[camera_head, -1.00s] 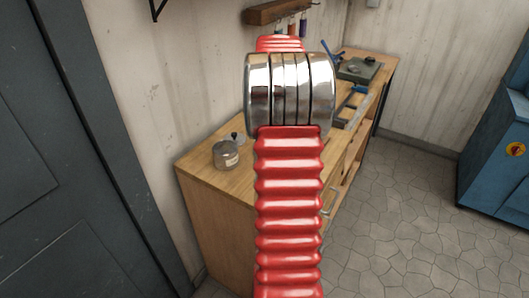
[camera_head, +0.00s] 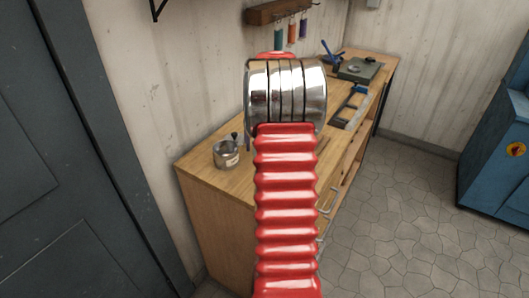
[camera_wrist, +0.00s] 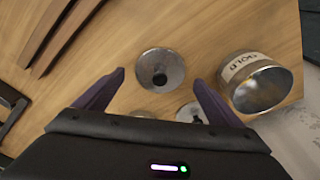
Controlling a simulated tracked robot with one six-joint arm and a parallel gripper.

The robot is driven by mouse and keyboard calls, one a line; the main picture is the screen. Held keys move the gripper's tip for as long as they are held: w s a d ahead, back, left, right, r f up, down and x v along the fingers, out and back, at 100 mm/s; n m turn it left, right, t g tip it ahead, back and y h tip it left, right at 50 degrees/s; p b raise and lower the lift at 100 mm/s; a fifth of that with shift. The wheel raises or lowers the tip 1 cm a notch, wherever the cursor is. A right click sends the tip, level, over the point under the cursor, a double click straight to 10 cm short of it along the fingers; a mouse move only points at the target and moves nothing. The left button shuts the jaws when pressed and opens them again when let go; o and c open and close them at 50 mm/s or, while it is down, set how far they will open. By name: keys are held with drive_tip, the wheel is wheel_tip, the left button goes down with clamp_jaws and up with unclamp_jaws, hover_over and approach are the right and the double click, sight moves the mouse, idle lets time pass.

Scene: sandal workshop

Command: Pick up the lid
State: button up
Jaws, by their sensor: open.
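The lid (camera_wrist: 160,70), a round metal disc with a black knob, lies on the wooden bench top in the wrist view. My gripper (camera_wrist: 159,79) is open, its two purple fingers pointing toward the bench with the lid between and slightly beyond their tips. No contact with the lid shows. An open metal pot (camera_wrist: 261,90) with a white label stands right of the right finger. The pot (camera_head: 226,158) also shows on the bench's near left in the head view, where my arm hides my gripper.
Small metal pieces (camera_wrist: 193,112) lie near the gripper body. Curved brown strips (camera_wrist: 62,30) lie at the upper left of the wrist view.

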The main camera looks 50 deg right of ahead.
wheel_tip(320, 180, down, 2)
drive_tip(key=shift+w+d+f, duration=0.1)
idle(0.5)
drive_tip(key=c, duration=1.1)
